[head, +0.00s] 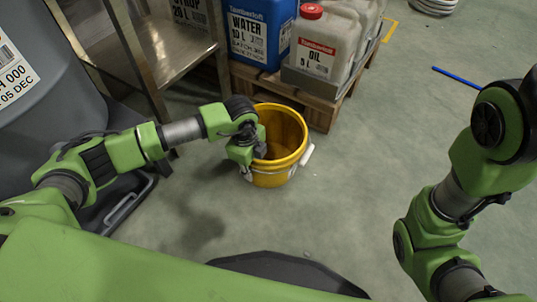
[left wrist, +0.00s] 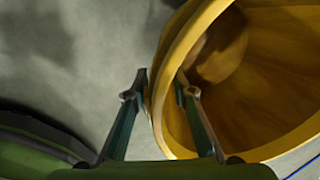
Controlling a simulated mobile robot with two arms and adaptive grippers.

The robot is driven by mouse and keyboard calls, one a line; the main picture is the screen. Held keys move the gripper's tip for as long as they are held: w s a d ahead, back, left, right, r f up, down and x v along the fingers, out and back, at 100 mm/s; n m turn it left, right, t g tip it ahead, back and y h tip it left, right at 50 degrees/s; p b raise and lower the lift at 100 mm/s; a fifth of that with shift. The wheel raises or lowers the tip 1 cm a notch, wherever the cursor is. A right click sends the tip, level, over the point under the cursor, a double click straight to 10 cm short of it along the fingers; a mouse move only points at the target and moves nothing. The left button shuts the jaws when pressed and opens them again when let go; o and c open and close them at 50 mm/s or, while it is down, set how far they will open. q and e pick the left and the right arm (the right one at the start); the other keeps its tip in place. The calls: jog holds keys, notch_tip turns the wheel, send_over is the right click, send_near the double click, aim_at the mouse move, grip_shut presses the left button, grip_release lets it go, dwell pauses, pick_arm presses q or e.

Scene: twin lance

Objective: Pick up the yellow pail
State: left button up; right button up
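The yellow pail (head: 288,122) stands upright on the floor in the middle of the head view. Its inside is open to view, and a white grip on its handle shows at its right side. My left gripper (head: 252,158) is at the pail's left rim. In the left wrist view the pail (left wrist: 270,65) fills the right half.
A wooden pallet (head: 322,112) holding a blue water canister (head: 258,32) and a pale oil canister (head: 322,42) stands just behind the pail. A metal shelf (head: 172,45) and a grey drum (head: 40,90) are at the left.

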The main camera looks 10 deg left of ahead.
pick_arm(q)
jog(key=shift+f, duration=0.35)
jog(key=shift+r, duration=0.1)
jog(key=shift+w, duration=0.1)
grip_shut()
jog(key=shift+r, duration=0.1)
